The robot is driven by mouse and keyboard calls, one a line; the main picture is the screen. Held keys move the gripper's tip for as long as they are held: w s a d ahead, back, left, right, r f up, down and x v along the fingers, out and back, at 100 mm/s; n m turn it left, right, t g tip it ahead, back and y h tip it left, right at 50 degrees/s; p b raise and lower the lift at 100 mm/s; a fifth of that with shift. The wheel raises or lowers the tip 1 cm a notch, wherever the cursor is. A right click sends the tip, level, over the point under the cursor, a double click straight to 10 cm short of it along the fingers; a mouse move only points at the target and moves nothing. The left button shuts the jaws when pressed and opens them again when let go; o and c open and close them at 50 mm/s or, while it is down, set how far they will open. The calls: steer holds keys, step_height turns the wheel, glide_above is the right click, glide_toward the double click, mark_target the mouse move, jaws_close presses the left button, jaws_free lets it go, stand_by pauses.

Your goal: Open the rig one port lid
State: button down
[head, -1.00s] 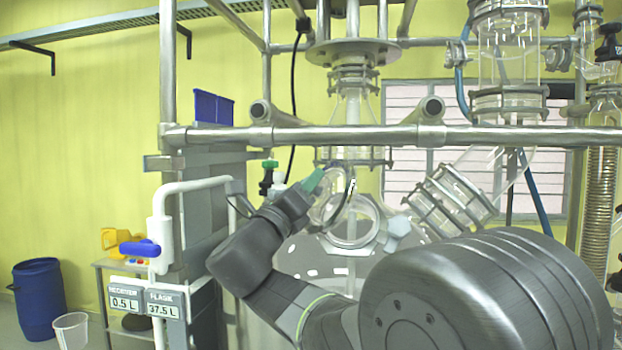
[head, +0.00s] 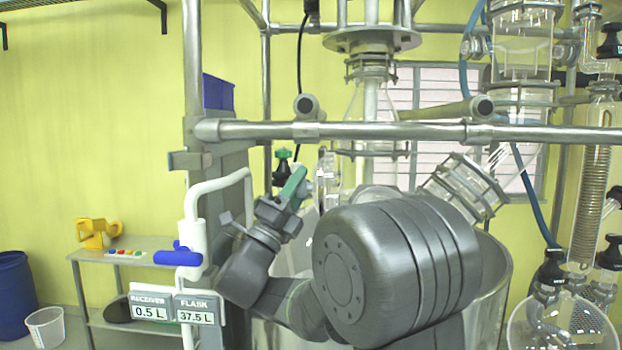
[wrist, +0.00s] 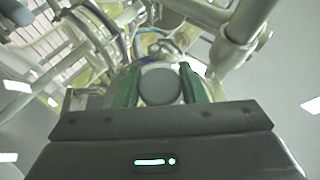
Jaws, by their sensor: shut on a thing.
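The port lid (head: 325,181) is a clear round glass disc. In the head view it stands nearly upright, almost edge-on, left of the port ring (head: 376,192) on top of the glass vessel. My gripper (head: 298,182), with green fingers, is at the lid's left side. In the wrist view my gripper (wrist: 160,88) is shut on a round grey knob (wrist: 160,84), which sits between the two green fingers. My arm hides most of the port and the vessel below it. Whether the lid touches its hinge cannot be seen.
A steel rail (head: 400,131) crosses above my gripper. A white pipe with a blue valve handle (head: 178,256) and the readout signs (head: 197,309) stand to the left. An angled glass side neck (head: 462,185) is right of the port.

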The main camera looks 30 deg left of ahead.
steer(key=shift+a+f+h, duration=0.15)
steer(key=shift+a+h, duration=0.15)
steer(key=shift+a, duration=0.15)
steer(key=c, duration=0.9)
jaws_free()
steer(key=shift+d, duration=0.1)
